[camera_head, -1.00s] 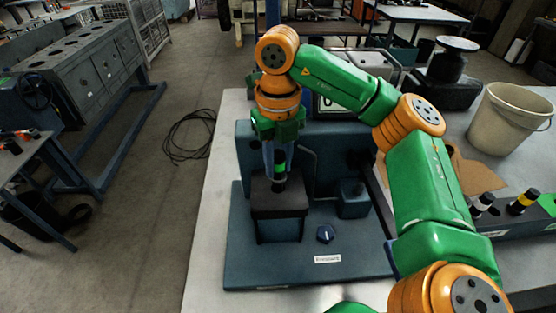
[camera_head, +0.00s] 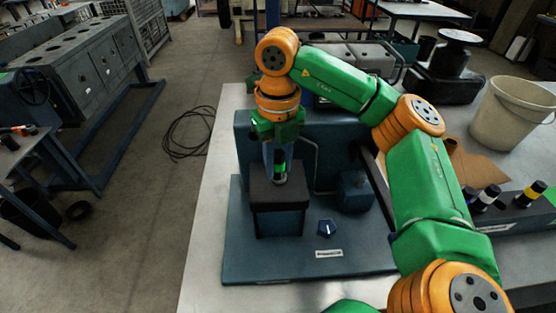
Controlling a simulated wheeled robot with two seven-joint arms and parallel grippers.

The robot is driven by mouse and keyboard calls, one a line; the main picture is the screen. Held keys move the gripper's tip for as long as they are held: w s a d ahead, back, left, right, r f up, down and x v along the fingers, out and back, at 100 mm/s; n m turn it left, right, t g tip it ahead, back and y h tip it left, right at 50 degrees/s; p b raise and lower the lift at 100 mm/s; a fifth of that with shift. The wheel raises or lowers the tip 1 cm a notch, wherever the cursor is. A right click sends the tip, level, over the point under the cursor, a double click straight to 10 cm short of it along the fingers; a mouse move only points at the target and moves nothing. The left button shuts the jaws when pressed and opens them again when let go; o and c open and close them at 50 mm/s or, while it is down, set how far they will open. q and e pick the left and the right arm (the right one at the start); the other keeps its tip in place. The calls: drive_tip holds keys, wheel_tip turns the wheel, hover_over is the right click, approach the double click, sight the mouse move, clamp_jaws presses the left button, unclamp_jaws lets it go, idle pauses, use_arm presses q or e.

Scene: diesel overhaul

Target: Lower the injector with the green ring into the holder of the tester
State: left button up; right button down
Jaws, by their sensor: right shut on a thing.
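My right gripper (camera_head: 277,150) points down over the tester (camera_head: 270,266) and is shut on the injector with the green ring (camera_head: 280,169). The injector hangs upright below the fingers, with the green band near its visible lower part. Its lower end is at the back part of the dark holder block (camera_head: 278,222) on the tester. I cannot tell whether the tip is inside the holder or just above or behind it. The holder's opening is not clearly visible. My left gripper is not in view.
A rack (camera_head: 516,214) at the right holds several injectors with coloured rings. A white bucket (camera_head: 510,115) stands behind it. Bare table (camera_head: 205,240) lies left of the tester.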

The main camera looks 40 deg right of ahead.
idle(0.3)
drive_tip(key=shift+c, duration=0.8)
unclamp_jaws()
drive_tip(key=shift+r, duration=0.1)
wheel_tip(320, 180, up, 7)
drive_tip(key=p, duration=0.6)
drive_tip(key=shift+p, duration=0.4)
